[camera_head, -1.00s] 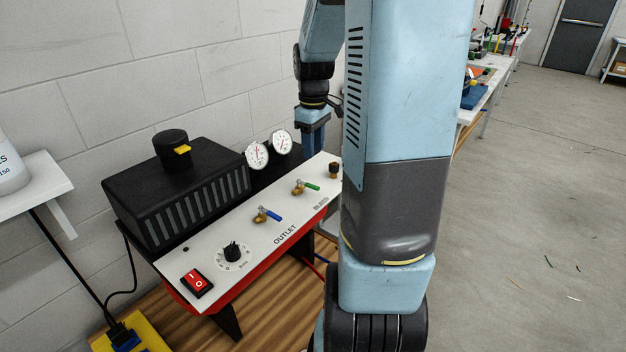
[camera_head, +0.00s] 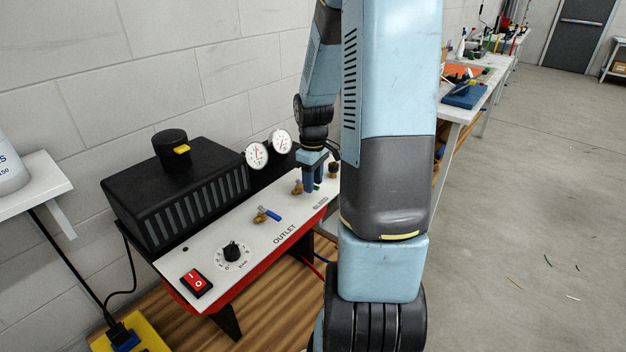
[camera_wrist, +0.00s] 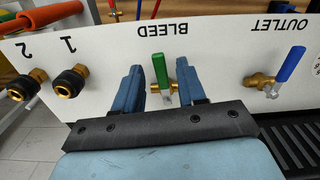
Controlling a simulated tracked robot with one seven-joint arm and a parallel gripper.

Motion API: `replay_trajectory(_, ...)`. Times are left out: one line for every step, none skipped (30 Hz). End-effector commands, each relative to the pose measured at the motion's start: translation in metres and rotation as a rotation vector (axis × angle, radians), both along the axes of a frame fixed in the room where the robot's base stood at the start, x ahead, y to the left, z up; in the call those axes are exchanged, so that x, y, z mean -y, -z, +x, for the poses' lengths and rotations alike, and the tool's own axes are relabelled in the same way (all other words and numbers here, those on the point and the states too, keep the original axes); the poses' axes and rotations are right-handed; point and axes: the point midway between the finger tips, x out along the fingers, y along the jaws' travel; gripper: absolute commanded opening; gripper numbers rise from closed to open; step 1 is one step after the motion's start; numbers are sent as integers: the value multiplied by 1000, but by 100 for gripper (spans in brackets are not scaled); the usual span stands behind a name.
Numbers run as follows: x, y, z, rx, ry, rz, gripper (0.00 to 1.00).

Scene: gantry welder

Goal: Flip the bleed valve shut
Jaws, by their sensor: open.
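The bleed valve has a green lever (camera_wrist: 160,70) and a brass body (camera_wrist: 158,87), and sits on the white panel beside the printed word BLEED in the wrist view. My gripper (camera_wrist: 161,82) is open, with one blue finger on each side of the green lever. I cannot tell whether either finger touches it. In the head view my gripper (camera_head: 312,184) is down over the panel and hides most of the bleed valve. Only part of its brass body (camera_head: 297,187) shows at the left of the fingers.
The outlet valve with a blue lever (camera_head: 268,214) stands left of my gripper in the head view. Two gauges (camera_head: 257,154) stand behind the panel. A rotary knob (camera_head: 232,250) and a red switch (camera_head: 196,284) are farther left. Two brass couplings (camera_wrist: 68,82) stand on the panel's other side.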

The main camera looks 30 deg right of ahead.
Motion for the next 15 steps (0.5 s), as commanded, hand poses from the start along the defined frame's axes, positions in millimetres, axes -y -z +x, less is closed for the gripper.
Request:
replay_trajectory(0,0,0,0,0,0,40)
replay_trajectory(0,0,0,0,0,0,40)
replay_trajectory(0,0,0,0,0,0,39)
replay_trajectory(0,0,0,0,0,0,37)
replay_trajectory(0,0,0,0,0,0,34)
replay_trajectory(0,0,0,0,0,0,30)
replay_trajectory(0,0,0,0,0,0,27)
replay_trajectory(0,0,0,0,0,0,24)
replay_trajectory(0,0,0,0,0,0,20)
replay_trajectory(0,0,0,0,0,0,17)
replay_trajectory(0,0,0,0,0,0,15)
replay_trajectory(0,0,0,0,0,0,11)
replay_trajectory(0,0,0,0,0,0,8)
replay_trajectory(0,0,0,0,0,0,5)
replay_trajectory(0,0,0,0,0,0,1)
